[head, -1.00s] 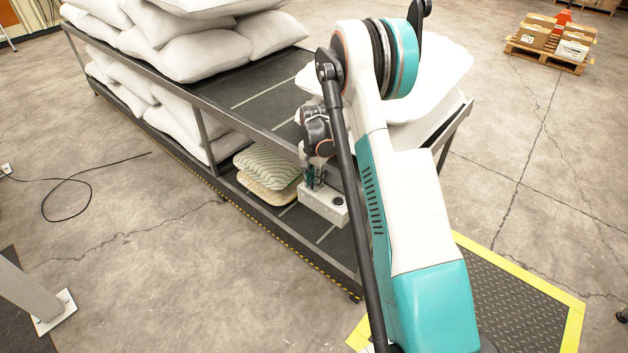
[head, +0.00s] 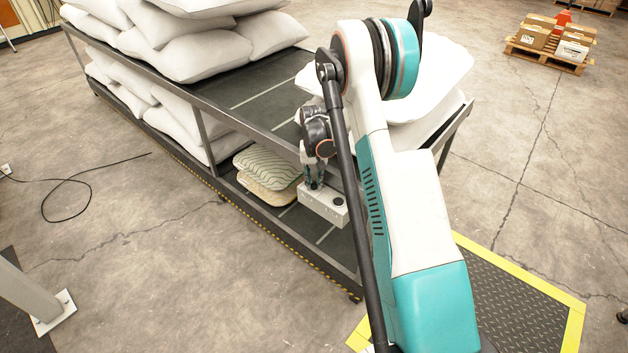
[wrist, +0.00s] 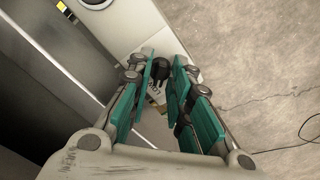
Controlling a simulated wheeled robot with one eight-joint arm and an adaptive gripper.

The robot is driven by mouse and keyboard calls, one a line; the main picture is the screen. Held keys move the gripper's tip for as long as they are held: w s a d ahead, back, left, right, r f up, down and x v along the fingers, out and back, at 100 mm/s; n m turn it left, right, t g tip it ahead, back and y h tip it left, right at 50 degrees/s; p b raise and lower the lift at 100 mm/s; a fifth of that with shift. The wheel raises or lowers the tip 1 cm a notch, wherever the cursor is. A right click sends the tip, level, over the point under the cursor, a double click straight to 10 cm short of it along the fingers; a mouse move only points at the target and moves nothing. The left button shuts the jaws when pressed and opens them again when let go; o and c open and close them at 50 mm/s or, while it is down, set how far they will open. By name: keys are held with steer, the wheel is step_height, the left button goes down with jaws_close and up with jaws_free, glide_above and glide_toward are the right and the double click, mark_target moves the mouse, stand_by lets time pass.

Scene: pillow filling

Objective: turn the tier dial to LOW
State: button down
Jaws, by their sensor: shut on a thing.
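The tier dial (wrist: 161,71) is a small black knob on top of a pale box (head: 325,208) on the rack's lower level; the box's top also shows in the wrist view (wrist: 125,25). My gripper (wrist: 164,76) points down at the box with its teal fingers on either side of the knob, shut on it. In the head view my gripper (head: 314,184) is at the box's left end and hides the dial. Dark print beside the knob is partly covered by the fingers, and I cannot read the dial's setting.
A dark round part (head: 338,201) sits on the box's other end. Striped and beige cushions (head: 268,166) lie left of the box. The upper shelf (head: 255,80) is above, with white pillows (head: 205,55). Open concrete floor lies in front of the rack.

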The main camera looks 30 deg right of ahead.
mark_target(314, 182)
stand_by(0.3)
steer(key=c, duration=1.7)
jaws_free()
step_height(314, 182, up, 12)
